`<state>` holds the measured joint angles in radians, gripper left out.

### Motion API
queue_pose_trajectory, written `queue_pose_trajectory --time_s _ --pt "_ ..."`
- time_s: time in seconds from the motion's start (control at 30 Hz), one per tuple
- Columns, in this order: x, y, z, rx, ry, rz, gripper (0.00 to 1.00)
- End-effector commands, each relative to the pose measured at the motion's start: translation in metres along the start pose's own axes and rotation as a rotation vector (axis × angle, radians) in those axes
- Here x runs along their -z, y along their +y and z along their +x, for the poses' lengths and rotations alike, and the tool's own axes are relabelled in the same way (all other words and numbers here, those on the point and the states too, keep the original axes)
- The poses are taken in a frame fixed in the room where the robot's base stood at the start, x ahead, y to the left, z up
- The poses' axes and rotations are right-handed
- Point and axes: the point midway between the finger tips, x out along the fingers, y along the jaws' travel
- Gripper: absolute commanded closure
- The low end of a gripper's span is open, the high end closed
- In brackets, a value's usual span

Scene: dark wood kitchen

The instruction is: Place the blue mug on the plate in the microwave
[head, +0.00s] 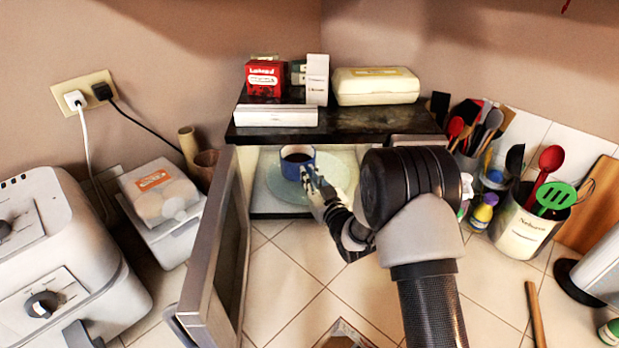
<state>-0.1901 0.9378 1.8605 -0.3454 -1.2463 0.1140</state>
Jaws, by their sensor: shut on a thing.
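The blue mug (297,161) is inside the open microwave, over the left part of the round glass plate (279,187). My gripper (312,180) reaches in from the front right and is shut on the near right side of the mug. I cannot tell whether the mug's base touches the plate. The microwave (340,134) has a dark top, and its door (217,255) stands open toward me on the left. My arm hides the right part of the microwave's opening.
Boxes, including a red one (265,79) and a pale carton (375,86), stand on the microwave. A toaster (60,265) is at left. A utensil pot (527,225) and bottles stand at right. The tiled counter (290,275) before the microwave is mostly clear.

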Motion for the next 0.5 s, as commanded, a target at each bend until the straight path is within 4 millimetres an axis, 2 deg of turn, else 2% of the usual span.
queue_pose_trajectory --time_s 0.3,0.33,0.5 --pt "-0.0037 0.0001 0.0003 0.000 0.004 0.000 1.00" --pt "-0.0050 0.0000 -0.0001 0.000 0.000 0.000 0.91" --pt "-0.0048 0.0000 0.0000 0.000 0.000 0.000 0.79"
